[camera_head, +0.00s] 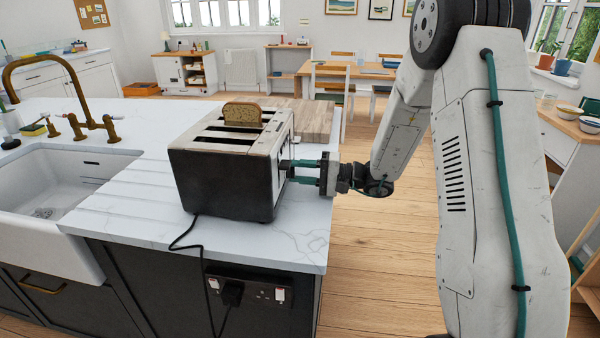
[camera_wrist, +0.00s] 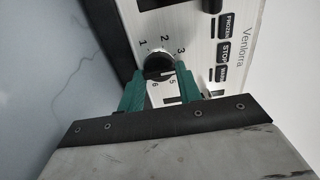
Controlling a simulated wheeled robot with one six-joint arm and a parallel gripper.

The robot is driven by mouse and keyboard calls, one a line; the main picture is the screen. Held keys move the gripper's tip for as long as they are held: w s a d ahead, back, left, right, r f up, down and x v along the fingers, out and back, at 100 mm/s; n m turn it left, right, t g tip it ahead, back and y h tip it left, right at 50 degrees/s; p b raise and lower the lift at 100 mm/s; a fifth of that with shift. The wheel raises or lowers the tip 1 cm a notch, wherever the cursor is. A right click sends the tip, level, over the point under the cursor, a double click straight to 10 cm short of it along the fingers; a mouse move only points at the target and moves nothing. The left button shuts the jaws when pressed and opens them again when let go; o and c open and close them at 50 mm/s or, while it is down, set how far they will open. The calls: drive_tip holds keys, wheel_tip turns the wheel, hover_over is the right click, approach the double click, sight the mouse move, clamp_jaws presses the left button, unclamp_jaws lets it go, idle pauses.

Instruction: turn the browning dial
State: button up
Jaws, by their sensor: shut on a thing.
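The toaster (camera_head: 222,175) stands on the white marble counter, with a slice of bread (camera_head: 243,113) showing in one of its top slots. Its control panel faces right, toward my gripper (camera_head: 289,171). In the wrist view, the round black browning dial (camera_wrist: 158,62) has numbers printed around it. The green fingers of my gripper (camera_wrist: 159,82) are shut on the dial, one on each side. The dial's lower part is partly hidden between the fingers. In the head view the dial is too small to make out.
Labelled buttons (camera_wrist: 224,50) sit beside the dial on the panel. A wooden board (camera_head: 312,118) lies behind the toaster. The sink (camera_head: 60,185) is at the left. A black cord (camera_head: 203,262) runs from the toaster over the counter's front edge to a socket.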

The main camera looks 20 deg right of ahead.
drive_tip(key=shift+n, duration=1.9)
drive_tip(key=o, duration=1)
drive_tip(key=v, duration=0.8)
drive_tip(key=shift+a, duration=0.1)
